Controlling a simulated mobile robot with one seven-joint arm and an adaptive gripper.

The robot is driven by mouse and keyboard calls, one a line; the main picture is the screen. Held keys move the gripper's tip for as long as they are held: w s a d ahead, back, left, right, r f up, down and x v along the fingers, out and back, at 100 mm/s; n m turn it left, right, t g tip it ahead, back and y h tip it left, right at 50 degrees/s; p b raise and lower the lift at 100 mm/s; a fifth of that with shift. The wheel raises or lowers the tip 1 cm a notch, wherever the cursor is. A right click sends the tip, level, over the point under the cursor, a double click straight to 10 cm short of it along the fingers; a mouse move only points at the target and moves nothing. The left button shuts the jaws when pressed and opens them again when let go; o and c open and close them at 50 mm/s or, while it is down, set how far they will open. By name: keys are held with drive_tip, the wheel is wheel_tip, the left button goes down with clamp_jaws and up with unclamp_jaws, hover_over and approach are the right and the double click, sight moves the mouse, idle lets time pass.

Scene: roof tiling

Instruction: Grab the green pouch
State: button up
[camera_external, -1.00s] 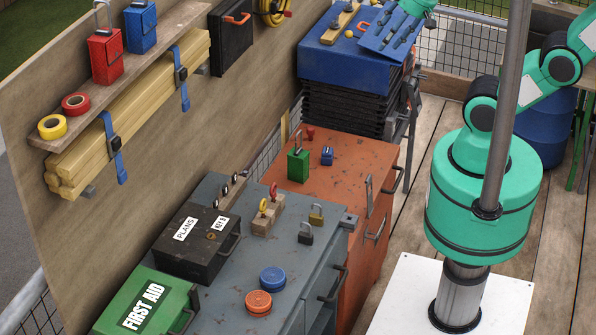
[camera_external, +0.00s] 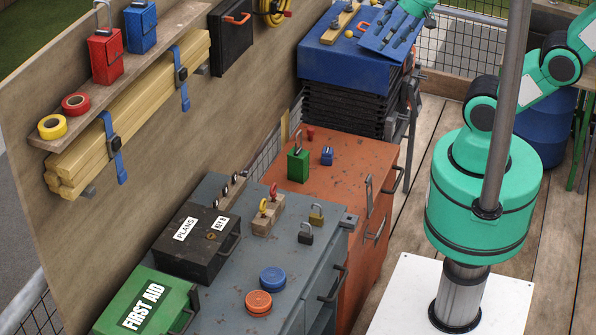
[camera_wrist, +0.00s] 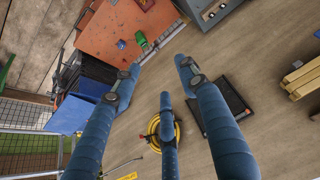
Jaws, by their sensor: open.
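The green pouch (camera_external: 298,166) is a small upright boxy item with a metal loop on top. It stands on the orange cabinet top (camera_external: 340,150), near the edge with the grey cabinet. In the wrist view the green pouch (camera_wrist: 141,39) shows beyond the fingertips, at upper middle. My gripper (camera_wrist: 160,82) has three dark blue fingers spread apart, with nothing between them. It is well apart from the pouch.
A small blue item (camera_external: 327,156) and a red item (camera_external: 310,134) stand close to the pouch. Black stacked crates under a blue case (camera_external: 345,65) rise behind the orange cabinet. Padlocks (camera_external: 306,233) and a black box (camera_external: 196,243) occupy the grey cabinet. A wooden board wall stands left.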

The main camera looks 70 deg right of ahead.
drive_tip(key=o, duration=0.7)
drive_tip(key=shift+w, duration=0.1)
